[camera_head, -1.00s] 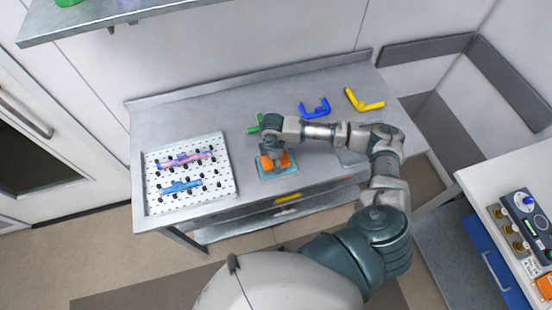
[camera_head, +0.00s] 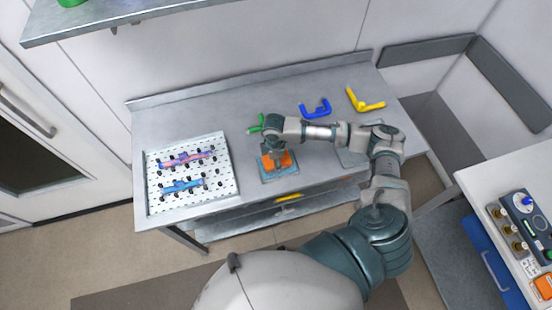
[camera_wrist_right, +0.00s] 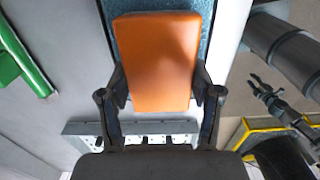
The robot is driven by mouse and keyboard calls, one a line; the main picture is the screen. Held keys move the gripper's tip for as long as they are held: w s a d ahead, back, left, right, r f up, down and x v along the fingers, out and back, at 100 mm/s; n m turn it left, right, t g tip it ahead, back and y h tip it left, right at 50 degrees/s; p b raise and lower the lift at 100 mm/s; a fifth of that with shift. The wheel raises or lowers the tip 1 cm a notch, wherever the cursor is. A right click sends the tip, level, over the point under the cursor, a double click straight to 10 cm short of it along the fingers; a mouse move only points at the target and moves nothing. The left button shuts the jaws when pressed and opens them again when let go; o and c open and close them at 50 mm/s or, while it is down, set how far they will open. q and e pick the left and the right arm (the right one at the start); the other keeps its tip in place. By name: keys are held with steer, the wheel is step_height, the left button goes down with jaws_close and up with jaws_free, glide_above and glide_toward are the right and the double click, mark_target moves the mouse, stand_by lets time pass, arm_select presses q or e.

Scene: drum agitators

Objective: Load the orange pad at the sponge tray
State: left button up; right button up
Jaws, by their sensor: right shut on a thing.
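The orange pad (camera_wrist_right: 155,62) is a flat, rounded block held between the two fingers of my right gripper (camera_wrist_right: 158,98) in the right wrist view. In the head view the pad (camera_head: 268,162) shows just below my right gripper (camera_head: 277,157). It is over the blue sponge tray (camera_head: 280,174), a small shallow tray near the front edge of the table. In the right wrist view the tray's blue speckled surface (camera_wrist_right: 207,15) shows behind and around the pad. I cannot tell whether the pad touches the tray.
A white perforated board (camera_head: 225,182) with pegs and coloured tubes lies left of the tray. A green handle (camera_head: 255,126), a blue bracket (camera_head: 316,110) and a yellow bracket (camera_head: 362,101) lie farther back. The metal table (camera_head: 215,112) is clear at back left.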

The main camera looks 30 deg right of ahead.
arm_select(q)
steer(key=shift+a+r, duration=0.1)
steer(key=shift+a, duration=0.3)
steer(key=shift+d+r, duration=0.1)
steer(key=shift+d, duration=0.05)
arm_select(e)
steer(key=shift+d, duration=0.25)
steer(key=shift+d+f, duration=0.1)
arm_select(q)
steer(key=shift+d+r, duration=0.1)
steer(key=shift+d, duration=0.2)
steer(key=shift+a, duration=0.25)
arm_select(e)
steer(key=shift+a, duration=0.3)
arm_select(q)
steer(key=shift+d+r+p, duration=0.1)
steer(key=shift+r+p, duration=0.05)
steer(key=shift+p, duration=0.25)
arm_select(e)
steer(key=shift+d, duration=0.2)
arm_select(q)
steer(key=shift+r+p, duration=0.35)
arm_select(e)
steer(key=shift+a+f, duration=0.1)
stand_by(0.4)
arm_select(q)
steer(key=shift+r, duration=0.1)
